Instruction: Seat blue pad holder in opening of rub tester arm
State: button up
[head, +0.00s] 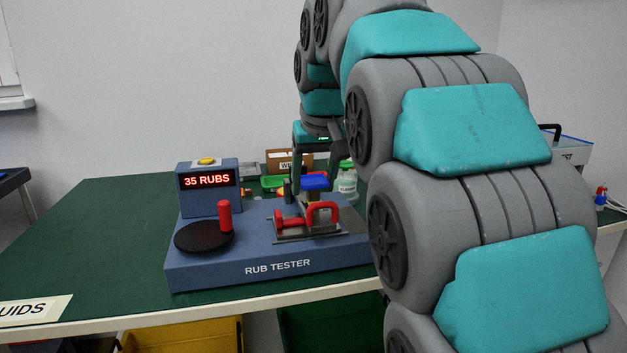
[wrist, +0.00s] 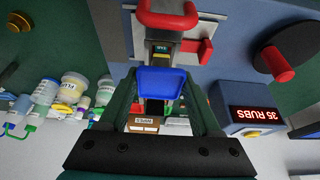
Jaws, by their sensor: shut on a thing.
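My gripper (head: 314,187) is shut on the blue pad holder (head: 315,181) and holds it above the rub tester (head: 275,251). In the wrist view the blue pad holder (wrist: 161,83) sits between the two dark green fingers. The rub tester's arm mechanism, with a red handle (head: 323,207), is just below the holder in the head view. In the wrist view the red handle (wrist: 167,12) is at the top, and a dark part with a yellow label (wrist: 161,47) lies just beyond the holder. The arm's opening cannot be made out, nor whether the holder touches it.
The rub tester carries a black disc (head: 203,237) with a red knob (head: 225,216) and a display box (head: 209,189) reading 35 RUBS. Bottles and tubs (wrist: 68,92) stand behind. The green table (head: 105,230) is clear at left.

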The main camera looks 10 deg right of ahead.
jog(key=shift+f+b, duration=0.7)
jog(key=shift+f, duration=0.65)
dwell(0.5)
jog(key=o, duration=1.3)
jog(key=shift+r, duration=0.1)
